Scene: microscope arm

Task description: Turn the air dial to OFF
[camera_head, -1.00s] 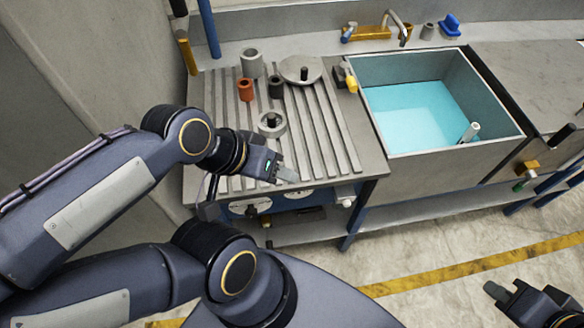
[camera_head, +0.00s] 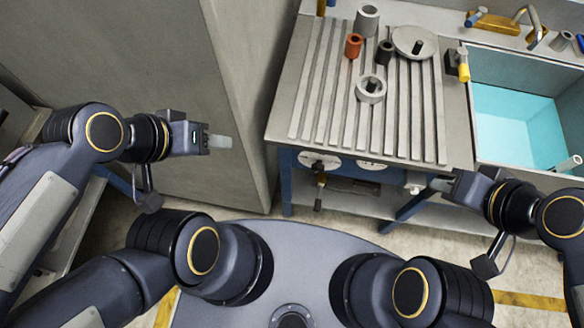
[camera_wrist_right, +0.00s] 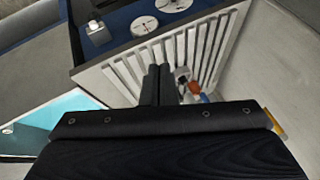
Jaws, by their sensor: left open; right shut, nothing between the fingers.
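Two white round dials, a left one (camera_head: 318,160) and a right one (camera_head: 371,165), sit on the blue front panel of the bench, below its slatted top. A small pale knob (camera_head: 414,188) sticks out further right. I cannot read which is the air dial. The right wrist view shows both dials, one (camera_wrist_right: 145,25) and the other (camera_wrist_right: 173,5), and the knob (camera_wrist_right: 97,33). My right gripper (camera_head: 440,184) is shut and empty, close to the right of the knob; its fingers (camera_wrist_right: 158,85) show together. My left gripper (camera_head: 219,142) is open and empty, left of the bench.
The slatted worktop (camera_head: 345,115) holds a red cup (camera_head: 354,45), a grey cup (camera_head: 367,20), a ring-shaped part (camera_head: 370,90) and a round plate (camera_head: 414,41). A sink with blue water (camera_head: 515,125) is at right. A tall grey cabinet (camera_head: 170,65) stands behind my left gripper.

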